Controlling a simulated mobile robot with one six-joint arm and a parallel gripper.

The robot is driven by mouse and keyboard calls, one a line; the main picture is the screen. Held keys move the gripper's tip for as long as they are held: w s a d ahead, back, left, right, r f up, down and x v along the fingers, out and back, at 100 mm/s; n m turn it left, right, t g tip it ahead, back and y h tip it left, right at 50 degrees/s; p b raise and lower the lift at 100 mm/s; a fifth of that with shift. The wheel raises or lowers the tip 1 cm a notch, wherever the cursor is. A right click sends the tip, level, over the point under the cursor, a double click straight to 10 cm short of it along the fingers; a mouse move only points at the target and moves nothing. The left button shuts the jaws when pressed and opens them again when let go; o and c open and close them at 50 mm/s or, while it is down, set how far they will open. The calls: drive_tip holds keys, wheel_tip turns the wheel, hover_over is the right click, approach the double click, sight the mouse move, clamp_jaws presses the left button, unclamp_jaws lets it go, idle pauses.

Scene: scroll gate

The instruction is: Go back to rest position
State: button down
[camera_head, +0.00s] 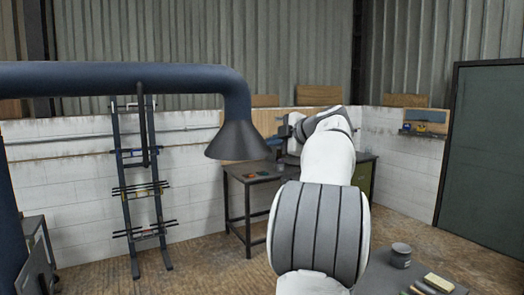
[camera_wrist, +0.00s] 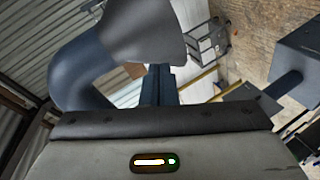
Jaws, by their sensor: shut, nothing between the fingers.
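My gripper shows in the wrist view, its two dark fingers (camera_wrist: 159,86) close together beyond the grey housing with a small lit indicator. They are shut and hold nothing that I can see. In the head view my white and grey arm rises from the bottom and reaches forward towards the wall and a dark workbench (camera_head: 258,176). The gripper end is hidden behind the arm there. A dark extraction hood (camera_head: 238,142) on a thick pipe hangs left of my arm. The hood also shows large in the wrist view (camera_wrist: 145,30), just past the fingers.
A dark rack (camera_head: 140,195) stands against the white block wall on the left. A green door (camera_head: 486,155) is on the right. A nearer table (camera_head: 380,280) at the lower right carries a small grey can (camera_head: 401,255). Brown floor is open between the rack and workbench.

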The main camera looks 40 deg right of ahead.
drive_tip(key=s, duration=0.1)
drive_tip(key=s+r, duration=0.1)
drive_tip(key=s+d, duration=0.1)
drive_tip(key=s, duration=0.1)
drive_tip(key=shift+r, duration=0.3)
